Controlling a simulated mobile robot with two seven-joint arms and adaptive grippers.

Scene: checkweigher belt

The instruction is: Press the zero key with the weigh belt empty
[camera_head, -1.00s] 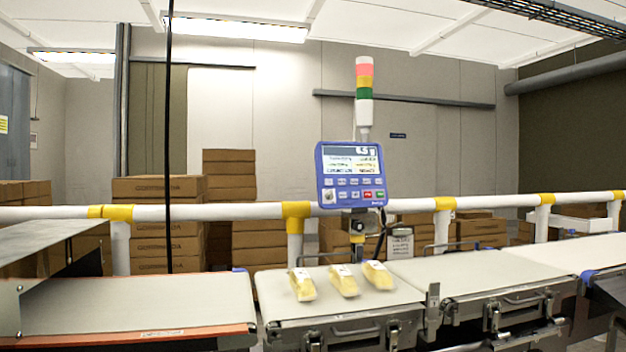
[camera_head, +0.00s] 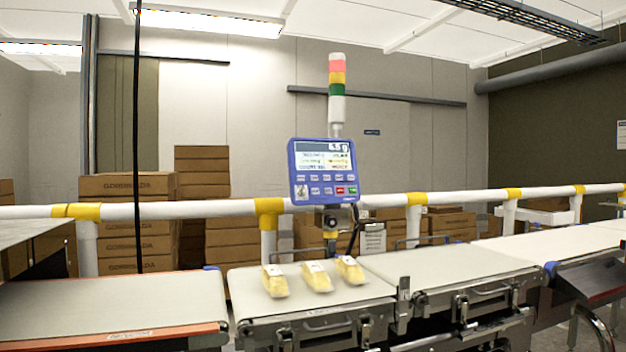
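A blue control panel (camera_head: 324,171) stands on a post behind the weigh belt, facing me. Its upper part is a lit screen (camera_head: 323,155) with small, mostly unreadable figures. Below are rows of small keys (camera_head: 325,184), among them a red one and a green one. I cannot tell which is the zero key. The weigh belt (camera_head: 352,291) in the middle is not empty: three yellow, wrapped packs (camera_head: 317,277) lie on it in a row. Neither of my grippers is in view.
An infeed belt (camera_head: 110,302) lies to the left and further belts (camera_head: 450,268) to the right. A white rail (camera_head: 385,201) with yellow joints runs behind the belts. A signal tower (camera_head: 337,92) rises above the panel. Cartons (camera_head: 128,219) are stacked behind the rail.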

